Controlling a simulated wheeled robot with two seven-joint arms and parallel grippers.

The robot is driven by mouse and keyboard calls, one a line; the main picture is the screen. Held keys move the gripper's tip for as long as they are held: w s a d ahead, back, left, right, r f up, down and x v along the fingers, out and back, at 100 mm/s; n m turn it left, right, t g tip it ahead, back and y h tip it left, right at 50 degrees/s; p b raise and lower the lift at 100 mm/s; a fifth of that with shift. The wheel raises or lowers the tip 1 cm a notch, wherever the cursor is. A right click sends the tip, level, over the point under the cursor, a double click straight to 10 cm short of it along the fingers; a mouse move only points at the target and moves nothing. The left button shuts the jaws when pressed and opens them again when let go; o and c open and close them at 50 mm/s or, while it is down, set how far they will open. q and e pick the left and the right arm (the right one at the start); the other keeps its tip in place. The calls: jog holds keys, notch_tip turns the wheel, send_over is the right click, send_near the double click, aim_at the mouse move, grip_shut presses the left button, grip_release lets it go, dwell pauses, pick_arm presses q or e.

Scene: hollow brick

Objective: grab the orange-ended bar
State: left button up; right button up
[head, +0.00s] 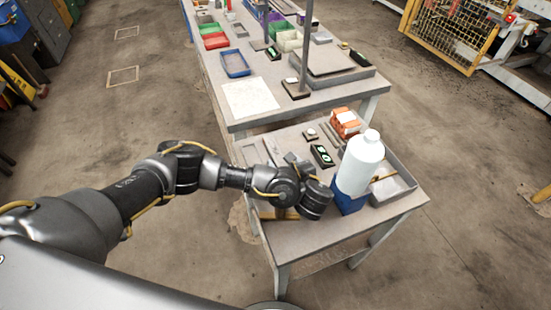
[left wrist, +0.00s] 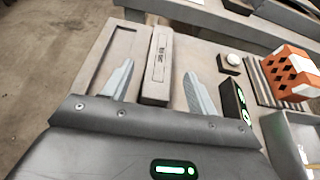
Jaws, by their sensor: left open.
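My left gripper (head: 292,160) is over the near left part of the small table. In the left wrist view its two pale fingers stand apart with nothing gripped. My right gripper is not in view.
An orange hollow brick (left wrist: 291,73) stands to the right, also in the head view (head: 345,123). A white bottle (head: 360,163) rises above a blue holder (head: 347,203) close right of my wrist. A black device (head: 322,156) and a grey tray (head: 402,182) are nearby.

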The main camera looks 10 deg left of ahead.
aim_at(276, 153)
pick_arm(q)
jog(key=shift+f+b, duration=0.1)
jog(key=shift+b, duration=0.2)
jog(key=b+x, duration=0.3)
jog(key=b, duration=0.1)
jog(key=shift+f, duration=0.2)
jog(key=shift+w+a+p, duration=0.4)
jog(key=shift+w+a, duration=0.15)
jog(key=shift+w, duration=0.3)
jog(key=shift+w+a+f, duration=0.1)
jog(key=shift+w+a, duration=0.05)
jog(key=shift+a, duration=0.05)
jog(key=shift+c, duration=1)
grip_shut()
